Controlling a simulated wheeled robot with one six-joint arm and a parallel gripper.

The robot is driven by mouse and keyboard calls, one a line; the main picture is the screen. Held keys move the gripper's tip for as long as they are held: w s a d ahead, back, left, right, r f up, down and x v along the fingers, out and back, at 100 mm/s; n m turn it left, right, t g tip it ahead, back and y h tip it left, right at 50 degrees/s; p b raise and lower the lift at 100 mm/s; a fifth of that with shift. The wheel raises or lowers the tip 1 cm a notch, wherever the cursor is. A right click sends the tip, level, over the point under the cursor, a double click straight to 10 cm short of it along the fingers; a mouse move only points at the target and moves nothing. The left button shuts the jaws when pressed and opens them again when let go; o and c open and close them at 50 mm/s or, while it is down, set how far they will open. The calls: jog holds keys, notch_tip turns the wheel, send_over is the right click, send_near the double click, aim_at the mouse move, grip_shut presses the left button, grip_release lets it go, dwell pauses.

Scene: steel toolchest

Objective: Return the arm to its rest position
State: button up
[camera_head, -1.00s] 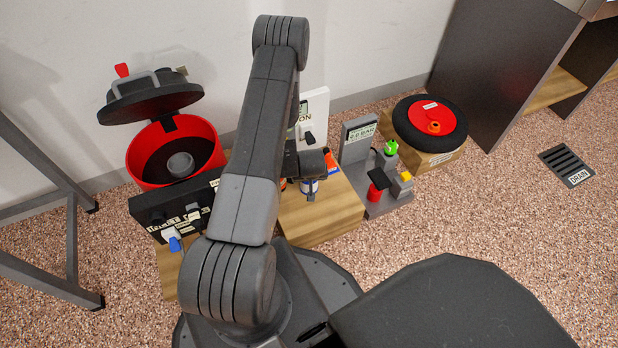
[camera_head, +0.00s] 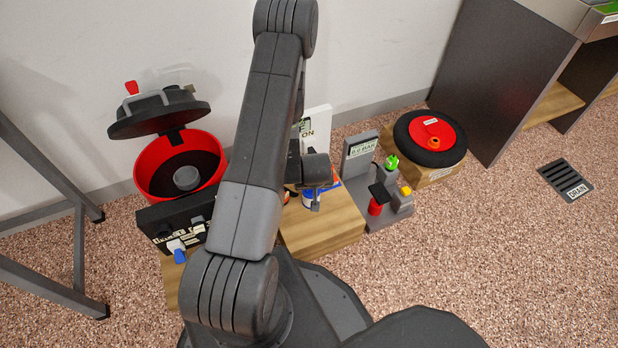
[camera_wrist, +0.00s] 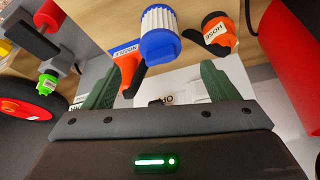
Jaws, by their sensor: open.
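My arm (camera_head: 262,140) reaches up and folds over in the head view, above the low wooden block. Its wrist end (camera_head: 316,168) hangs over that block, and the fingertips are hard to make out there. In the wrist view my gripper (camera_wrist: 158,85) is open, with its two green fingers well apart and nothing held between them. Beyond the fingers are a blue-and-white ribbed piece (camera_wrist: 160,35), an orange nozzle piece (camera_wrist: 128,68) and an orange-and-black hose piece (camera_wrist: 218,32). I cannot tell how far they are from the fingers.
A red pot (camera_head: 150,180) with its lid raised stands left, behind a black panel box (camera_head: 165,215). A grey gauge stand (camera_head: 360,158) and a black-and-red wheel (camera_head: 430,130) are on the right. A metal frame (camera_head: 78,250) stands far left.

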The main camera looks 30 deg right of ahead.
aim_at(311, 192)
jog(key=b+x, duration=0.4)
jog(key=x, duration=0.8)
jog(key=shift+f, duration=0.25)
jog(key=shift+r+p, duration=0.8)
jog(key=shift+r, duration=1.05)
